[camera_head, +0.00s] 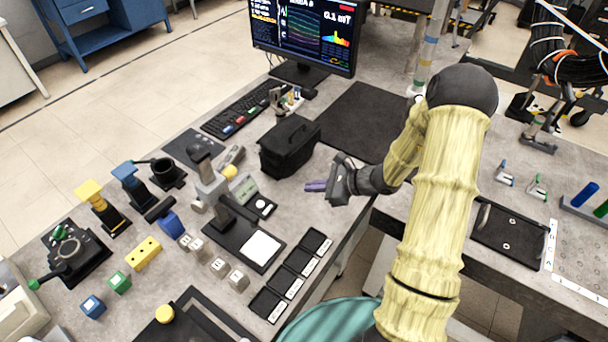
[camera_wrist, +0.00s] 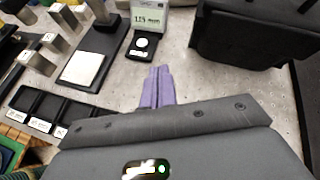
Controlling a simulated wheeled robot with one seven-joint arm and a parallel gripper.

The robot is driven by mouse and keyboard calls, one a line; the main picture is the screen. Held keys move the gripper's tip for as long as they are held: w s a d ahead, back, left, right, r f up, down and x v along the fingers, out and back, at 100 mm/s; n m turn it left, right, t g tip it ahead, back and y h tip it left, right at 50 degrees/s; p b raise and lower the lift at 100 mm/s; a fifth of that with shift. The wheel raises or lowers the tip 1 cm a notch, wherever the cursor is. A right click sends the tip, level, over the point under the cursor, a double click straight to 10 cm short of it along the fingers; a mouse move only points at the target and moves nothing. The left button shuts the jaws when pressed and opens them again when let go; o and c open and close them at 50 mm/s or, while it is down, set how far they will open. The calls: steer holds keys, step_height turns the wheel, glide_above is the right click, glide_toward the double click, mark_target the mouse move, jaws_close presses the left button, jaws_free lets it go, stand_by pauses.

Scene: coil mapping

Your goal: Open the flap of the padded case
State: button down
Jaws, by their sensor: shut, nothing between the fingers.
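The padded case (camera_head: 289,146) is a black soft box with a handle on top. It stands on the grey table in the middle of the head view, and its flap looks closed. In the wrist view the case (camera_wrist: 255,38) is at the top right, partly cut off by the frame edge. My gripper (camera_head: 314,187) has purple fingers and is in front of the case, to its lower right in the head view, apart from it. In the wrist view the fingers (camera_wrist: 156,85) are together and empty, pointing at bare table left of the case.
A grey stand with a white plate (camera_head: 262,249) and a small meter (camera_head: 245,188) stand left of my gripper. Black trays (camera_head: 284,281) lie along the table's front edge. A keyboard (camera_head: 238,113) and monitor (camera_head: 304,30) are behind. A dark mat (camera_head: 362,118) lies right of the case.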

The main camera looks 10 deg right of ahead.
steer(key=w+d+f+m+t+h+b, duration=0.1)
steer(key=w+d+f+m+t, duration=0.3)
steer(key=w+d+f+m, duration=0.1)
steer(key=shift+w+d+f+m+t+b, duration=0.15)
steer(key=shift+w+d+m+t+b, duration=0.15)
steer(key=shift+m, duration=0.1)
steer(key=p+x, duration=0.2)
steer(key=x, duration=0.7)
steer(key=shift+w+a, duration=0.2)
steer(key=shift+a, duration=0.2)
steer(key=shift+r+p, duration=0.9)
steer(key=shift+r, duration=0.95)
steer(key=shift+d+r, duration=0.1)
